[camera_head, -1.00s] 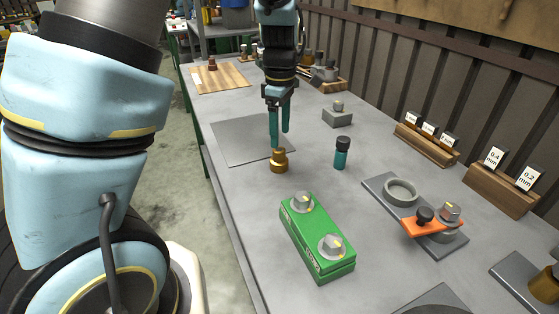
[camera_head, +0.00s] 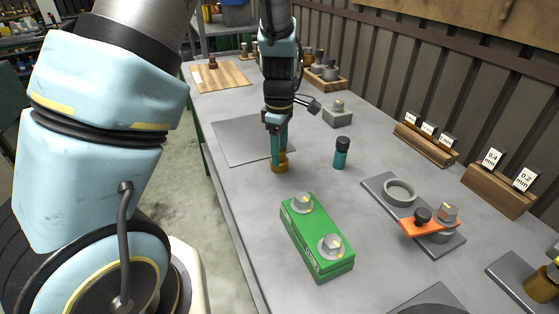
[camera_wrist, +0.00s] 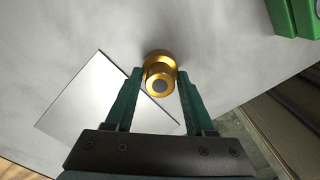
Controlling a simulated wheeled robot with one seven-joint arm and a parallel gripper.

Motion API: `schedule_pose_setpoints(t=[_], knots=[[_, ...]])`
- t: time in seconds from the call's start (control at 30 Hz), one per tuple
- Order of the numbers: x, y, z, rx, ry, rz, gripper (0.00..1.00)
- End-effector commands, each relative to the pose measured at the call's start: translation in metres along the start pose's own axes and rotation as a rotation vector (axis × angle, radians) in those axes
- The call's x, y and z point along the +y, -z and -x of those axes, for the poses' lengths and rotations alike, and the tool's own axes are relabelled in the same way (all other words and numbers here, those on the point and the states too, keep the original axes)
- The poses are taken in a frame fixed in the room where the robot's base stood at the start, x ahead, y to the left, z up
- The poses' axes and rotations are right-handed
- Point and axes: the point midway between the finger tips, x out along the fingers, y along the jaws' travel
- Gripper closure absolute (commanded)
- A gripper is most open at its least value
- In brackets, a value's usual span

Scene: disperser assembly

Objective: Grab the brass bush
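The brass bush (camera_head: 279,167) stands on the grey bench, a stepped gold-coloured cylinder; its round top with a dark centre shows in the wrist view (camera_wrist: 159,72). My gripper (camera_head: 280,153) points down at it, with the teal fingers low over the bush and partly hiding it. In the wrist view my gripper (camera_wrist: 159,76) has its two fingers apart, one on each side of the bush's upper part. A narrow gap shows at the right finger; whether the left finger touches is hard to tell.
A green block with two knobs (camera_head: 316,243) lies in front of the bush. A teal cylinder with a black cap (camera_head: 341,154) stands to its right. A flat grey plate (camera_head: 236,146) lies behind it to the left. A grey fixture with an orange lever (camera_head: 428,226) is at right.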

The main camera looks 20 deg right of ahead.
Motion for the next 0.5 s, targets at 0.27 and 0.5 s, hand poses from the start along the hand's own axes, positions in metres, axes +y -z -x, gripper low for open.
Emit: schedule_pose_setpoints(t=[0.27,0.5], knots=[[-0.0001,0.0001,0.0000,0.000,0.000,0.000,0.78],[-0.0003,0.0001,-0.0004,0.000,0.001,0.000,1.00]])
